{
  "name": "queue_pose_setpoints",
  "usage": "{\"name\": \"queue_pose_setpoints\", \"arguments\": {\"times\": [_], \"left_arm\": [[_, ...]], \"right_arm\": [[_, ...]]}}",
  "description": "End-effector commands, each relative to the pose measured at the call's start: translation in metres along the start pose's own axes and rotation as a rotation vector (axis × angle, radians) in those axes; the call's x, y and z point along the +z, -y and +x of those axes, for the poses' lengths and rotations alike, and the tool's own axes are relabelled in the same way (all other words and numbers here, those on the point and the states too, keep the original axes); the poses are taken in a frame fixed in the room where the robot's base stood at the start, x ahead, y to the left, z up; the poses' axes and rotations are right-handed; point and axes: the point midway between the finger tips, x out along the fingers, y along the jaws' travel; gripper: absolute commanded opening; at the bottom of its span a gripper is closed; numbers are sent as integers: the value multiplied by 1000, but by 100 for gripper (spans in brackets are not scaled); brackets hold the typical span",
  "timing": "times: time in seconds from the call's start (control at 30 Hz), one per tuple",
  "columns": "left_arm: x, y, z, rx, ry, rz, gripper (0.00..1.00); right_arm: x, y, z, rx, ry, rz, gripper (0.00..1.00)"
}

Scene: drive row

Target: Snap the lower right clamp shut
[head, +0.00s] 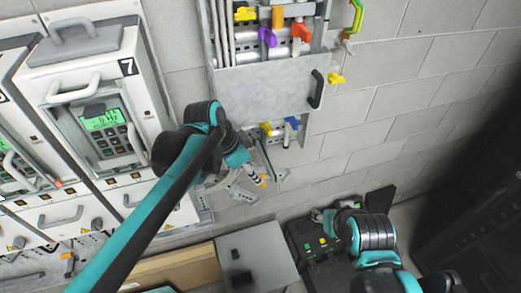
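I cannot make out for certain which fitting is the lower right clamp. A blue-handled fitting (291,123) sits at the lower right under the grey panel (265,90), with a yellow-handled fitting (266,128) to its left. My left gripper (262,179) is below these two, near the wall, apart from the blue handle in the picture. Its fingers are small and mixed with grey metal parts, so its opening is unclear. My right gripper (322,215) is low at the right, beside a black case; its fingers are too small to read.
White drive cabinets, one marked 7 (127,67), with a lit green display (102,120), stand at the left. Orange (301,32) and purple (267,37) handles are above the panel. A grey box (258,255) and the black case (318,246) lie low.

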Motion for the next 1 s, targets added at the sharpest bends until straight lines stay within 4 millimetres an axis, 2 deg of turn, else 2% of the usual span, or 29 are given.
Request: {"name": "queue_pose_setpoints", "arguments": {"times": [0.07, 0.17, 0.4, 0.6, 0.97, 1.0], "left_arm": [[-5, -1, -3, 9, 1, 16, 43], [-6, -1, 6, 12, 1, 23, 43], [-5, -1, 45, 11, 0, 21, 43], [-5, -1, 69, 10, 1, 19, 43], [-4, -1, 76, 10, 1, 18, 43], [-5, -1, 76, 10, 1, 18, 32]], "right_arm": [[-3, 0, -5, 0, 1, 0, 47], [-2, 0, -4, 0, 1, 0, 47], [-3, 0, -6, 0, 1, 0, 47], [-4, 0, -7, 0, 0, 0, 47], [-4, 0, -7, 0, 0, 0, 47], [-4, 0, -7, 0, 0, 0, 47]]}}
